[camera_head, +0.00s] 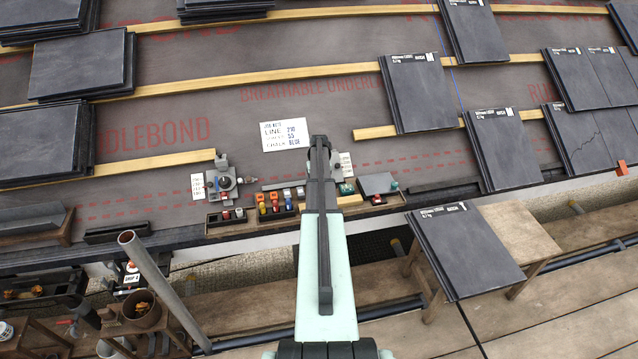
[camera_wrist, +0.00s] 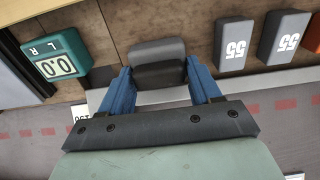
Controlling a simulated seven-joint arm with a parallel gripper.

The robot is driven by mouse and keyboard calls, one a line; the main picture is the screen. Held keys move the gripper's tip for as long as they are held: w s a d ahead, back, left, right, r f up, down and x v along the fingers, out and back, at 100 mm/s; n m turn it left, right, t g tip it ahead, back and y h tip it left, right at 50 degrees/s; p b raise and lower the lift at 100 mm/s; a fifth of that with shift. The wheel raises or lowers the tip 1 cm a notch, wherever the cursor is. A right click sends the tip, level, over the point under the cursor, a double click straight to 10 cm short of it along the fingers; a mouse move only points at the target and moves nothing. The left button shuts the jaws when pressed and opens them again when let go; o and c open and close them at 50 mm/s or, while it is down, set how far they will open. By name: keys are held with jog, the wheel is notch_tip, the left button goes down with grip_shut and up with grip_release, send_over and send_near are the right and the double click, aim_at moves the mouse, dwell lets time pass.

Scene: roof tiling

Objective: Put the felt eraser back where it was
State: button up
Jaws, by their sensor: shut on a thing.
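The felt eraser (camera_wrist: 158,62) is a dark grey block with a rounded lighter top, seen in the wrist view. My gripper (camera_wrist: 160,80) has its two blue fingers on either side of it and is shut on it. The eraser is over a brown wooden surface (camera_wrist: 110,25), between a teal gauge reading 0.0 (camera_wrist: 57,62) and a grey block marked 55 (camera_wrist: 234,45). I cannot tell whether its underside touches the wood. In the head view my arm hides the eraser and the fingertips.
A second grey block marked 55 (camera_wrist: 284,38) stands farther right. In the head view, small coloured items (camera_head: 275,202) sit left of my arm and the teal gauge (camera_head: 347,188) right of it. A job note (camera_head: 284,135) lies on the underlay behind. Slates (camera_head: 417,92) lie at right.

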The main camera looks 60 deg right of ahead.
jog(key=o, duration=1.1)
jog(key=shift+f, duration=0.1)
notch_tip(320, 180, up, 12)
dwell(0.5)
